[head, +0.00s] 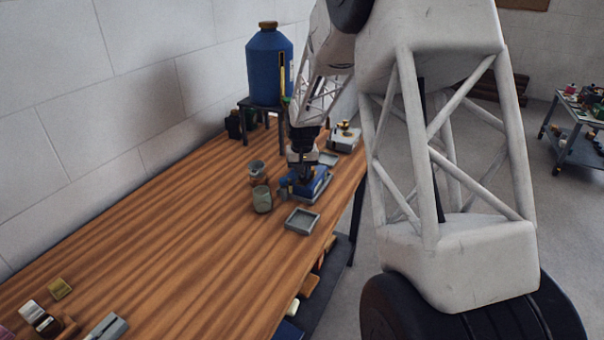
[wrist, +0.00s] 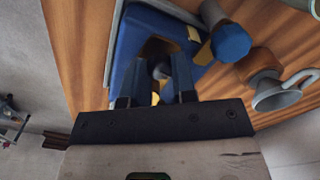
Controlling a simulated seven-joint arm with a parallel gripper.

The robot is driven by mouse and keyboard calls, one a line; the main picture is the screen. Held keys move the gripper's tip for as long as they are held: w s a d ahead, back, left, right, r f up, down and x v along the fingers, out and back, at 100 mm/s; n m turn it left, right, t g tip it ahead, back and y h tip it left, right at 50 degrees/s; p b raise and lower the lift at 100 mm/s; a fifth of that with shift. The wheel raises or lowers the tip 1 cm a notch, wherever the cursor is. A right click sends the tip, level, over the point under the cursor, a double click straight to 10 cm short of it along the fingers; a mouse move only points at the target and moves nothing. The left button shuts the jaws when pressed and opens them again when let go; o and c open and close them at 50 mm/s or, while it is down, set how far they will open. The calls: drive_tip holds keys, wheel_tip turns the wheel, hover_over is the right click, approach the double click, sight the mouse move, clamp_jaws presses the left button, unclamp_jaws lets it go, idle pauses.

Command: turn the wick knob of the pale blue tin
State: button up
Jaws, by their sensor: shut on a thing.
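A blue tin (head: 318,184) sits in a shallow grey tray near the table's right edge. It looks mid to dark blue rather than pale. In the wrist view the tin (wrist: 160,22) lies straight ahead, with a dark opening and brass-coloured bits. My gripper (head: 305,166) is down at the tin. In the wrist view my gripper (wrist: 159,70) has its fingers closed around a small grey round piece, apparently the knob (wrist: 160,71). The fingers hide much of it, so its turn angle cannot be told.
A blue-capped part (wrist: 230,42) and a grey cup (wrist: 277,95) with a brown part stand beside the tin. A large blue tank (head: 265,70) stands behind. The table's left middle is clear.

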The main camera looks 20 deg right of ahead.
sight(302, 175)
drive_tip(key=shift+n, duration=1)
drive_tip(key=o, duration=0.9)
drive_tip(key=shift+r, duration=3.9)
